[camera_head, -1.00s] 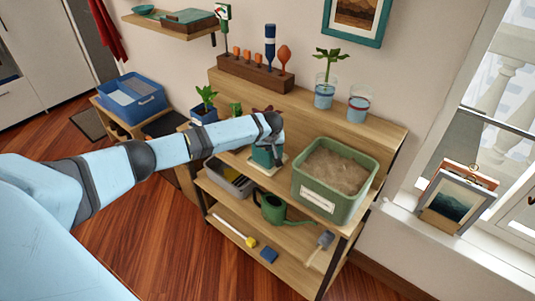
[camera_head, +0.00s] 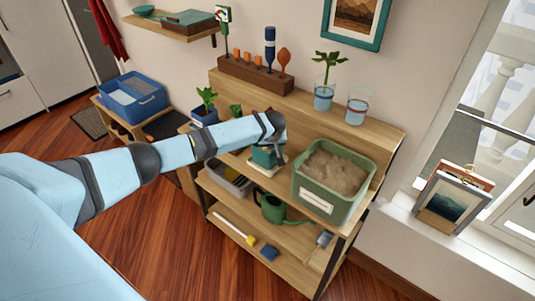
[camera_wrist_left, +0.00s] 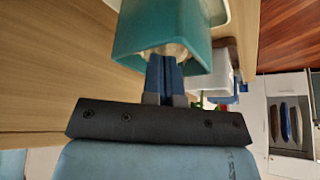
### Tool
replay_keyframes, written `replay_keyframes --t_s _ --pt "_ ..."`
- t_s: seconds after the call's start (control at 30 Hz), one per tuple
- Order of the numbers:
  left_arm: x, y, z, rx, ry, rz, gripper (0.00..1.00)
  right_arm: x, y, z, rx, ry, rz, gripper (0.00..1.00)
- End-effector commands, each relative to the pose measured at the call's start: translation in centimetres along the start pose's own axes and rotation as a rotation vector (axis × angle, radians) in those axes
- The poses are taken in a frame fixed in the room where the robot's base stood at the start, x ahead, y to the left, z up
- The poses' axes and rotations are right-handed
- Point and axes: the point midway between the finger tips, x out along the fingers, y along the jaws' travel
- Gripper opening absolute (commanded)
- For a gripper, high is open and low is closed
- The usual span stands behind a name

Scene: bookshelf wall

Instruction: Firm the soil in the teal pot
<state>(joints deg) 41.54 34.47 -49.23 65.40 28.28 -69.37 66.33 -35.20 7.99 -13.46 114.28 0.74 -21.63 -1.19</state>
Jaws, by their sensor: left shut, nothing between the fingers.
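The teal pot (camera_head: 262,158) stands on a pale saucer (camera_head: 259,170) on the wooden shelf unit, left of the soil tub, partly hidden by my left wrist. In the left wrist view the pot (camera_wrist_left: 192,28) fills the top middle, with pale tan soil (camera_wrist_left: 172,48) just visible inside its rim. My left gripper (camera_wrist_left: 164,60) has its blue fingers together and empty, with the tips at the pot's mouth. I cannot tell whether they touch the soil. My right gripper is not in view.
A green tub of soil (camera_head: 335,172) stands close on the right. Potted seedlings (camera_head: 205,104) stand left, behind my arm. Glass jars (camera_head: 324,95) stand on the upper ledge.

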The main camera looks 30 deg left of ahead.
Motion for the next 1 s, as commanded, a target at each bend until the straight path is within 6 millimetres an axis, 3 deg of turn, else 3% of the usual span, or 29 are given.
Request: replay_keyframes --t_s 1.0 --pt "1.3 0.0 0.8 0.001 -0.001 0.0 0.0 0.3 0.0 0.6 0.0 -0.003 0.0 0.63"
